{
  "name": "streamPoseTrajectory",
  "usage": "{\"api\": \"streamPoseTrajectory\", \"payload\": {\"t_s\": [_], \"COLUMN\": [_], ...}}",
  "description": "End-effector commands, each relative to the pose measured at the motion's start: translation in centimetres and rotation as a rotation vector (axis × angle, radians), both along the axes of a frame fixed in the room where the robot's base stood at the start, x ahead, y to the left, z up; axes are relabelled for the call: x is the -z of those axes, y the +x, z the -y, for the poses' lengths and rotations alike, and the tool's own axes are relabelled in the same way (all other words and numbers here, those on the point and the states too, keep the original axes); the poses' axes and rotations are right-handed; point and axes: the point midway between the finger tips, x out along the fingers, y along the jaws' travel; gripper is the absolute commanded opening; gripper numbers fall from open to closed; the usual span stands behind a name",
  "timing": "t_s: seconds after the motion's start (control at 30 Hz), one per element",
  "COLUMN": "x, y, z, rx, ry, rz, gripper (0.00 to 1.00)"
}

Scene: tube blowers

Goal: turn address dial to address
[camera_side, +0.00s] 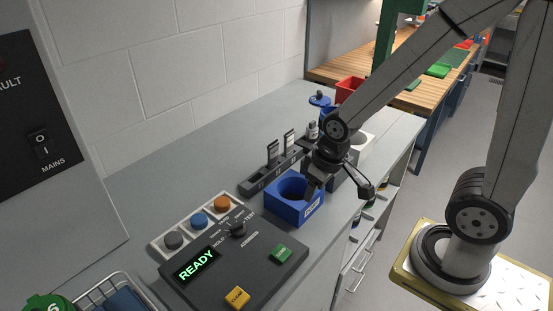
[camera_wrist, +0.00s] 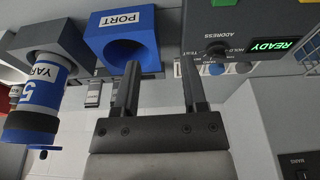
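The address dial (camera_side: 238,228) is a small black knob on the dark control panel (camera_side: 207,270). Small position labels ring it, and HOLD and TEST can be read. Where its pointer stands is too small to tell. In the wrist view the dial (camera_wrist: 216,48) shows upside down, to the right of my fingers, beside the word ADDRESS. My gripper (camera_side: 312,188) is above the blue port block, to the right of and higher than the dial. In the wrist view my gripper (camera_wrist: 161,88) has its two fingers well apart with nothing between them.
The green READY display (camera_side: 195,265), yellow CLEAR button (camera_side: 237,297) and green button (camera_side: 281,253) share the panel. A blue-banded tube (camera_wrist: 40,95) is left in the wrist view.

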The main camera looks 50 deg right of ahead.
Motion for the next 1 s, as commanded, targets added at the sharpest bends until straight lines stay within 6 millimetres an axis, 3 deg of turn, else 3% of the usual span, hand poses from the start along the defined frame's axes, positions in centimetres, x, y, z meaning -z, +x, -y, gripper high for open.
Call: {"api": "streamPoseTrajectory", "payload": {"t_s": [0.37, 0.7, 1.0], "x": [0.2, 1.4, 2.9], "y": [4.9, 10.4, 13.9], "z": [-3.0, -7.8, -12.6], "rx": [-0.300, -0.696, -1.009], "ry": [-0.077, -0.199, -0.313], "rz": [-0.124, -0.297, -0.450], "gripper": [0.54, 0.54, 0.54]}}
